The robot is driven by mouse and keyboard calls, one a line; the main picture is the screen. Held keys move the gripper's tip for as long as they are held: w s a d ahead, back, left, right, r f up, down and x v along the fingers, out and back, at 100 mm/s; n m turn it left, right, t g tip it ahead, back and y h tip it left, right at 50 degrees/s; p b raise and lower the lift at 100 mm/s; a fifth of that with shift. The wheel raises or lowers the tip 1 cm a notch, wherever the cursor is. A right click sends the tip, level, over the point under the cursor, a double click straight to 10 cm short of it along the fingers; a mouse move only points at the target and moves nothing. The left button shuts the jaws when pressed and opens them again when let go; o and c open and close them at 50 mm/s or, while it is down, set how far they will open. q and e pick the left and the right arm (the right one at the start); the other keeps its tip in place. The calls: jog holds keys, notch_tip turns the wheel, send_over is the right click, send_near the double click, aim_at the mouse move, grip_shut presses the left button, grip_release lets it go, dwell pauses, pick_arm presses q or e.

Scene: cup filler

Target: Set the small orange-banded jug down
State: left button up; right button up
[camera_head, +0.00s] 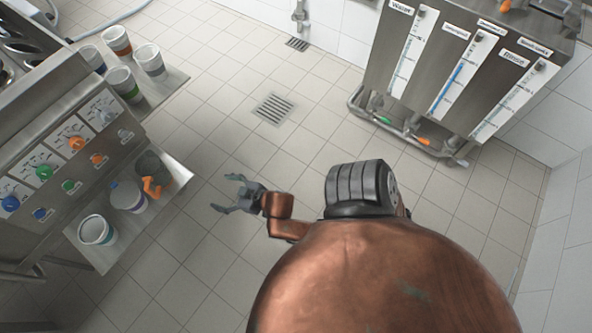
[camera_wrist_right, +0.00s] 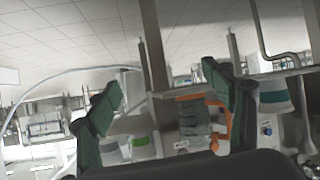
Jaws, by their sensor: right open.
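The small jug (camera_head: 148,164) is grey and see-through with an orange handle. It stands on the metal shelf (camera_head: 112,262) of the machine at left. In the right wrist view the jug (camera_wrist_right: 196,128) appears upright, with an orange band at its rim and its handle towards the right finger. My right gripper (camera_head: 220,193) is open and empty over the floor, to the right of the jug and apart from it. In the wrist view its two fingers (camera_wrist_right: 161,80) are spread, with the jug beyond them. My left gripper is not in view.
A blue-marked cup (camera_head: 128,197) and a teal-lined cup (camera_head: 97,230) share the shelf. Several banded cups (camera_head: 150,61) stand on a tray further back. The dispenser (camera_head: 70,150) has coloured knobs. A labelled tank unit (camera_head: 440,80) stands at right. The tiled floor between is clear.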

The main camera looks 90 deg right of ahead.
jog(key=s+a+f+n+g+y, duration=0.1)
jog(key=s+a+f+g, duration=0.1)
jog(key=s, duration=0.8)
jog(key=s+a+f+n+g+y, duration=0.1)
jog(key=s+a+g, duration=0.4)
jog(key=s, duration=0.5)
jog(key=s+a+f+n+g+y, duration=0.1)
jog(key=s+a+f+g+y, duration=0.2)
jog(key=s+a, duration=0.4)
jog(key=s+f+g, duration=0.1)
jog(key=s+f, duration=0.1)
jog(key=s, duration=0.2)
jog(key=shift+a+n, duration=0.25)
jog(key=shift+n, duration=0.05)
jog(key=shift+c, duration=0.6)
